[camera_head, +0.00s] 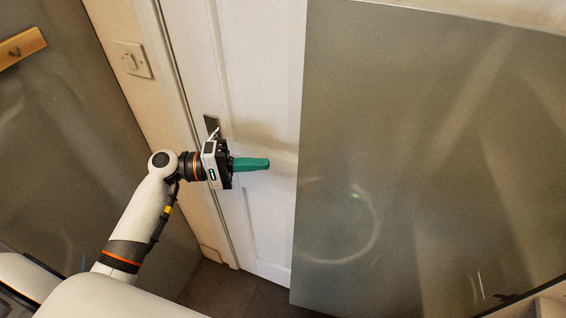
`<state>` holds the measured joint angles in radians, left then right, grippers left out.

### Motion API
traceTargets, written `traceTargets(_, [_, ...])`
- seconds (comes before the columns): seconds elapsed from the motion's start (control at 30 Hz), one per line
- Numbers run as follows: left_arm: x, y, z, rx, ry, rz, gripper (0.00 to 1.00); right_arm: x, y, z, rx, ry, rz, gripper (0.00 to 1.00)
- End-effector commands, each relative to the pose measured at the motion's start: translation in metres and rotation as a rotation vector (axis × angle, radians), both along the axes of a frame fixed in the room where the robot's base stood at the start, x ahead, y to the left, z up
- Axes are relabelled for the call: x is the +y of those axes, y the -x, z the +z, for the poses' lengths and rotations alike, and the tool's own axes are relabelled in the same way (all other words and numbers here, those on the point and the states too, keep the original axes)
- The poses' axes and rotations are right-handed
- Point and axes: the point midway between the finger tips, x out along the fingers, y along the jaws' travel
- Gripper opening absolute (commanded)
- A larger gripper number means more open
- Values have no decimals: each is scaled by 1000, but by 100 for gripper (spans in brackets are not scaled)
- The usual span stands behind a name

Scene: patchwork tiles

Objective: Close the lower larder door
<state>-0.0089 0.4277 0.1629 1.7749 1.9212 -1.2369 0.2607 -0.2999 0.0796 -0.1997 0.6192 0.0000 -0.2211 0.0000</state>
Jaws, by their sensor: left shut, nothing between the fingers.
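A large flat grey-green panel (420,150) fills the right side of the head view. It looks like the lower larder door, but I cannot tell for sure; no handle or hinge shows clearly on it. My left gripper (268,163) is in the middle of the view, with its green fingers shut together and empty. The fingers point right, towards the panel's left edge, and appear a little apart from it. My right gripper is not in view.
A white panelled door (255,60) with a dark handle plate (212,124) stands behind my left gripper. A light switch (132,59) is on the wall left of it. A wooden rail (20,47) is at upper left. Dark floor tiles (235,290) show below.

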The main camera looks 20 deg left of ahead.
Motion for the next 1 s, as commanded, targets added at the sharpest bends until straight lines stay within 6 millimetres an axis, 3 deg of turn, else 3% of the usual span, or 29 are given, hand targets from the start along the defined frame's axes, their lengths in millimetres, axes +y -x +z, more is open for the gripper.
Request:
traceTargets(0.43, [-85,-36,6,-1,3,-1,0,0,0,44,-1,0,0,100])
traceTargets(0.63, [-83,-4,4,2,0,0,0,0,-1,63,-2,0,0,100])
traceTargets(1.0, [-84,5,1,-2,-1,1,0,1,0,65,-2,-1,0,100])
